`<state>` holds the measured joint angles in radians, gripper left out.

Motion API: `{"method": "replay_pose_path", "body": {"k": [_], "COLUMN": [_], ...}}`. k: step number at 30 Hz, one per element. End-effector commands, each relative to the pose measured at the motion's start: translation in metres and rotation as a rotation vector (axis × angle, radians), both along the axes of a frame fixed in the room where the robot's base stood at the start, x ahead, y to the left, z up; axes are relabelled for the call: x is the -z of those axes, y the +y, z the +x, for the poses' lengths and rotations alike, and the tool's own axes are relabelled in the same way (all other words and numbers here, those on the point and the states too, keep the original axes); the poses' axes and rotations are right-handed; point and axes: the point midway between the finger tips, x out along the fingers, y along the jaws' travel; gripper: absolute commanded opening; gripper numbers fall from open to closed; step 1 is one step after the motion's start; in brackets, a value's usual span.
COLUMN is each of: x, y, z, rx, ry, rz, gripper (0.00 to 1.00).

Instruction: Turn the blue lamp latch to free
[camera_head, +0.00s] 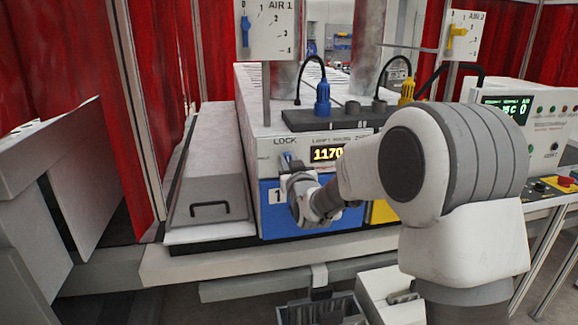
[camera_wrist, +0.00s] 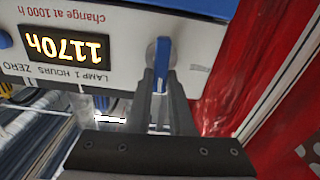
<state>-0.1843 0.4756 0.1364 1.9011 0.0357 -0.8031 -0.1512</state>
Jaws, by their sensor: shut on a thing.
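The blue lamp latch (camera_wrist: 163,52) is a small upright lever on the white panel, beside the lit 1170h display (camera_wrist: 68,45), which appears upside down in the wrist view. My gripper (camera_wrist: 162,75) is shut on the latch, with its two dark fingertips close around its end. In the head view my gripper (camera_head: 288,175) is at the panel's left end, just under the LOCK label. The latch is mostly hidden there by my gripper. The display (camera_head: 327,153) shows to its right, and a blue front (camera_head: 268,222) marked 1 lies below.
My arm hides much of the yellow front (camera_head: 382,212). A blue plug (camera_head: 322,98) and a yellow plug (camera_head: 407,91) stand above the panel. A grey cover with a black handle (camera_head: 210,209) is at left. Red curtain (camera_wrist: 245,65) hangs close beside the panel.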

Motion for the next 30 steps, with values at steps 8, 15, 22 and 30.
{"method": "replay_pose_path", "body": {"k": [8, 15, 22, 30], "x": [0.007, 0.008, 0.009, 0.011], "y": [0.004, 0.007, 0.010, 0.013], "z": [-0.001, -0.002, -0.003, -0.003], "rx": [-0.001, 0.000, 0.000, 0.000], "ry": [-0.060, -0.124, -0.184, -0.254], "rz": [-0.188, -0.406, -0.617, -0.865], "gripper": [0.00, 0.00, 0.00, 0.00]}}
